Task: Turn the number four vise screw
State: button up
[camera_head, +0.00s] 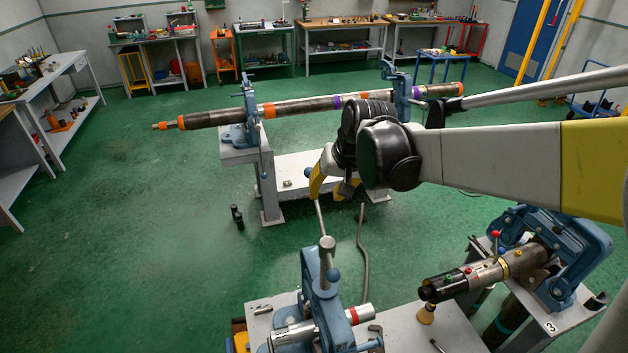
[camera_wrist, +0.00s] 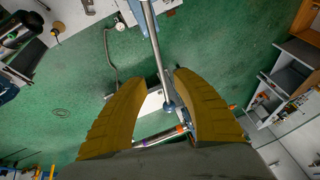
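A blue vise (camera_head: 318,300) stands at the front centre in the head view. A bright metal handle bar (camera_head: 321,221) runs through its screw head (camera_head: 327,246), with ball ends. I cannot read this vise's number. My gripper (camera_head: 327,196) is at the bar's far end. In the wrist view my gripper (camera_wrist: 162,80) is open, with its yellow fingers spread on both sides of the bar (camera_wrist: 153,45). The bar's ball end (camera_wrist: 169,107) lies between the fingers. Gaps show on both sides, and I cannot tell how deep the bar sits.
A blue vise (camera_head: 570,245) on a bench marked 3 holds a dark pipe (camera_head: 490,272) at right. A long pipe (camera_head: 300,105) rests in vises beyond my gripper. Workbenches (camera_head: 340,35) line the back wall. Green floor (camera_head: 130,220) is open at left.

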aim_at(319, 206)
jog(key=x, duration=0.7)
jog(key=shift+c, duration=0.5)
jog(key=shift+s, duration=0.1)
grip_shut()
